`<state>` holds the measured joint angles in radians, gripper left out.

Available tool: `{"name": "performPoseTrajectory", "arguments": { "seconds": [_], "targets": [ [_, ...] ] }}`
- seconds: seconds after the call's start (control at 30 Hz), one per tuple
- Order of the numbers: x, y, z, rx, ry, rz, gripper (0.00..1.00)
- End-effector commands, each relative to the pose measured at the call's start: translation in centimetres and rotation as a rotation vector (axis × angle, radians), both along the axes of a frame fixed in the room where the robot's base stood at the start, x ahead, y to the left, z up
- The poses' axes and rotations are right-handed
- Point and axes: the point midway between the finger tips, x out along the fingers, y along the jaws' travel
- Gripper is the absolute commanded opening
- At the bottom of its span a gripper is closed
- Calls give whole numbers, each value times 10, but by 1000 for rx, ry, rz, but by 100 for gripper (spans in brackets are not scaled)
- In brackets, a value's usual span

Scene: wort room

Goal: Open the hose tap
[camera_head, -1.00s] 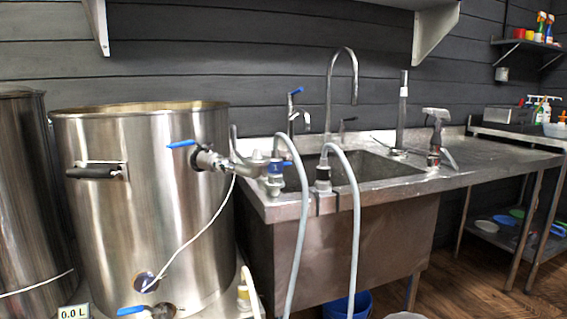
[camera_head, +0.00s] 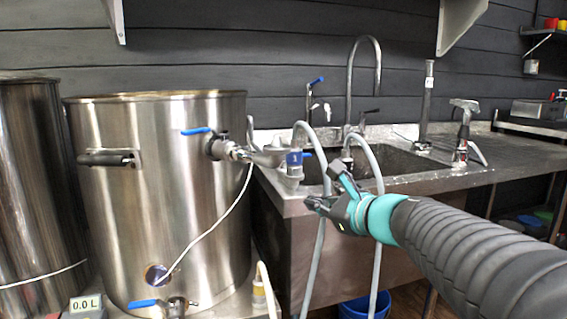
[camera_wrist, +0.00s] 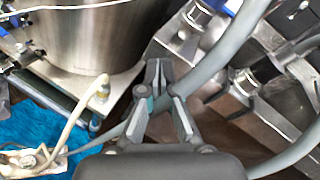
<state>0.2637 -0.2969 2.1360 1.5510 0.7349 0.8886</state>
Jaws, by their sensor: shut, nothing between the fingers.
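A tap with a blue handle (camera_head: 298,157) and grey body sits at the sink's front left corner, with a grey hose (camera_head: 311,262) attached. My gripper (camera_head: 328,188) is in front of the sink edge, just below and right of this tap and apart from its handle. In the wrist view my gripper (camera_wrist: 158,72) is shut and empty, with the grey hose (camera_wrist: 218,80) passing close by its fingers. A bit of blue shows at the top edge there; I cannot tell whether it is the handle.
A steel kettle (camera_head: 160,240) with blue-levered valves stands left of the sink. A second hose (camera_head: 378,166) hangs from a fitting on the sink edge. A small blue-levered tap (camera_head: 312,90) stands behind. A blue bucket (camera_head: 362,306) is below, and a display reads 0.0 L.

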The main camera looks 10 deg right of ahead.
Motion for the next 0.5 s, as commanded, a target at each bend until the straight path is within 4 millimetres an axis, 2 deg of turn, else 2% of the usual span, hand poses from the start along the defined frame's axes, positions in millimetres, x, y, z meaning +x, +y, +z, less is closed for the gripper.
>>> {"name": "performPoseTrajectory", "arguments": {
  "seconds": [0.03,0.1,0.23,0.37,0.5],
  "targets": [
    [14,-13,6,105,8,-51,0],
    [28,-28,17,242,11,-111,0],
    [46,-52,32,433,12,-186,0],
    [55,-64,38,530,12,-222,0],
    [64,-65,40,558,12,-231,0]
  ]
}}
